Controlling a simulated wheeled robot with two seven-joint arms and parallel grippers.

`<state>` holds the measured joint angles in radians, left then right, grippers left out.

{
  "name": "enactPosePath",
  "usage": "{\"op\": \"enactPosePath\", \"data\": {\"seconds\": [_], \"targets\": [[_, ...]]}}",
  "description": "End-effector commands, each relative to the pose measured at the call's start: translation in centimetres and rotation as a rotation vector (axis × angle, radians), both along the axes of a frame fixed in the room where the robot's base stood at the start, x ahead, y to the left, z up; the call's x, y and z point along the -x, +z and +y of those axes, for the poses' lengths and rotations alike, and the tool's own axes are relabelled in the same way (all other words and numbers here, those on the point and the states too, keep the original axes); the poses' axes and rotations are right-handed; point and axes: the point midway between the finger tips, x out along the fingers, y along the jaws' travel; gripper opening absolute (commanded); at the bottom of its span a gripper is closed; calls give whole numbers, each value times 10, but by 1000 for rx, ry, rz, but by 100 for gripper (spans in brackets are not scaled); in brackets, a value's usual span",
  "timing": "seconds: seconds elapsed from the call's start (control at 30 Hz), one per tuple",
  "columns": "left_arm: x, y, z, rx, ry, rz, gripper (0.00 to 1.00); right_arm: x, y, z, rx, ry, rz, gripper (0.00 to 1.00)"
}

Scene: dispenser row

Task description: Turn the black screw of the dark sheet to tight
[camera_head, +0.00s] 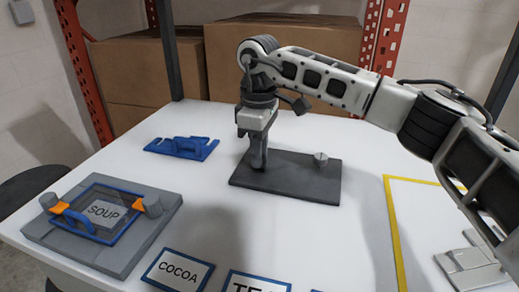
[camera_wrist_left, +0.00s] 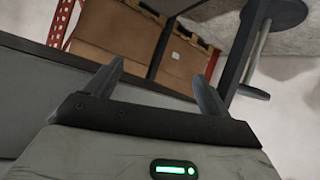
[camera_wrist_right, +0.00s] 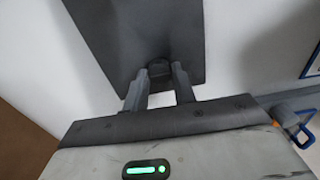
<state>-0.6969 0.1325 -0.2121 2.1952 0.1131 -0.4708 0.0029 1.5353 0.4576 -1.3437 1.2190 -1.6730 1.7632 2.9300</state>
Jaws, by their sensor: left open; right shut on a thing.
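The dark sheet (camera_head: 300,186) lies flat on the white table, in the middle of the head view. My right gripper (camera_head: 258,165) points down over the sheet's left part, its fingers shut on the black screw. The screw (camera_wrist_right: 159,68) shows as a dark round shape between the fingertips (camera_wrist_right: 158,85) in the right wrist view; the fingers hide much of it, and I cannot tell how tight it is. A grey knob (camera_head: 321,159) stands on the sheet's right part. My left gripper (camera_wrist_left: 157,85) is open and empty, away from the table, and out of the head view.
A grey board (camera_head: 150,235) with a blue-framed SOUP card and orange-marked knobs is at front left. A blue part (camera_head: 182,147) lies behind it. COCOA (camera_head: 178,271) and other labels line the front edge. A yellow-edged area (camera_head: 392,230) and grey plates (camera_head: 470,270) are right. Boxes stand behind.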

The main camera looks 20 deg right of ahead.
Motion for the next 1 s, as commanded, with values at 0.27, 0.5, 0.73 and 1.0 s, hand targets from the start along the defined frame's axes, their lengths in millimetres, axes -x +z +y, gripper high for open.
{"op": "enactPosePath", "data": {"seconds": [0.27, 0.5, 0.73, 1.0], "targets": [[0, 1, 0, 0, 0, 0, 82, -3, 8, 0, -7, -3, -18, 46], [0, 0, 0, 0, 0, 0, 82, -2, 4, 0, -4, 0, -10, 49], [0, 0, 0, 0, 0, 0, 82, -2, 19, 0, -4, 0, -11, 49], [0, 0, 0, 0, 0, -1, 82, -2, 81, 1, -5, 0, -14, 49]]}}
